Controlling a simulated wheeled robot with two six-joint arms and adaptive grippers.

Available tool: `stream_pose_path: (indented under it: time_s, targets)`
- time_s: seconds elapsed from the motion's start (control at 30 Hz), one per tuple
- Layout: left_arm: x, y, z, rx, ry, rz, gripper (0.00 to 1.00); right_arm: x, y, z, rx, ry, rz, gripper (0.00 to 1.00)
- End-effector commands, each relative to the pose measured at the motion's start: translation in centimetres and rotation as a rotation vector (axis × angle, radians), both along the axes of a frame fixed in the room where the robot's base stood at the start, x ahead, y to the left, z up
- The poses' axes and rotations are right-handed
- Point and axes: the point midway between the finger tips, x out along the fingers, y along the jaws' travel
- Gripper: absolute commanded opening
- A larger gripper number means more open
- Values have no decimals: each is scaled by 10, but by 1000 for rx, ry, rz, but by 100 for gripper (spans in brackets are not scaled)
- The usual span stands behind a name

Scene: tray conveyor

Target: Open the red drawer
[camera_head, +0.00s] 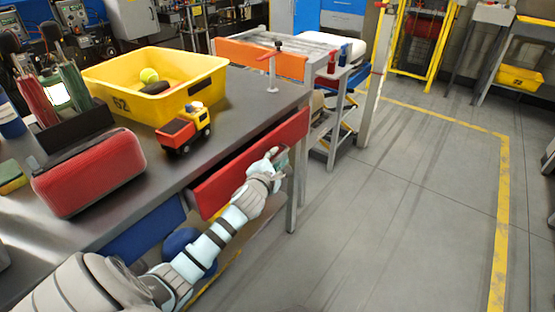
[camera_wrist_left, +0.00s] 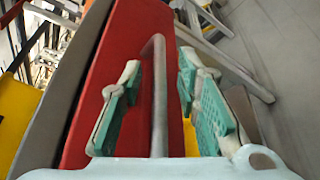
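The red drawer (camera_head: 240,168) is set under the grey worktable, its front facing the aisle. A dark strip shows between the tabletop edge and the drawer front; I cannot tell whether the drawer stands slightly open. My left gripper (camera_head: 277,163) is at the right part of the drawer front. In the left wrist view, the red drawer front (camera_wrist_left: 115,55) has a grey bar handle (camera_wrist_left: 158,95). The handle lies between the green finger pads of my left gripper (camera_wrist_left: 163,105), with gaps on both sides. The gripper is open. My right gripper is not in view.
On the worktable (camera_head: 235,110) are a yellow bin (camera_head: 150,95), a toy truck (camera_head: 184,128) and a red case (camera_head: 90,173). A blue drawer (camera_head: 145,230) is left of the red one. A table leg (camera_head: 292,195) stands near my gripper. Floor to the right is clear.

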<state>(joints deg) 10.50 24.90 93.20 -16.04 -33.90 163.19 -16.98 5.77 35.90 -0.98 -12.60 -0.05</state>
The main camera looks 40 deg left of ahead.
Motion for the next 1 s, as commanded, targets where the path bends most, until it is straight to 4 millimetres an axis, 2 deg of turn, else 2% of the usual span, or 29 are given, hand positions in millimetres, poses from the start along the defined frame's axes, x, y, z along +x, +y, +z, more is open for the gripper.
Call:
stream_pose_path:
  time_s: [0.13, 0.4, 0.6, 0.9, 1.0]
  targets:
    - [11, 4, -3, -2, -1, -1, 30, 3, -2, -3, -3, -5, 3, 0]
    - [12, 4, -2, -1, 0, -1, 30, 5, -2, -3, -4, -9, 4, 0]
    - [12, 4, -2, -1, -1, -1, 0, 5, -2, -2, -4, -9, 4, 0]
    - [12, 4, -2, -1, 0, -1, 0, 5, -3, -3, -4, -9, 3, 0]
    - [19, -3, -4, -3, -2, -7, 0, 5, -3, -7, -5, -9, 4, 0]
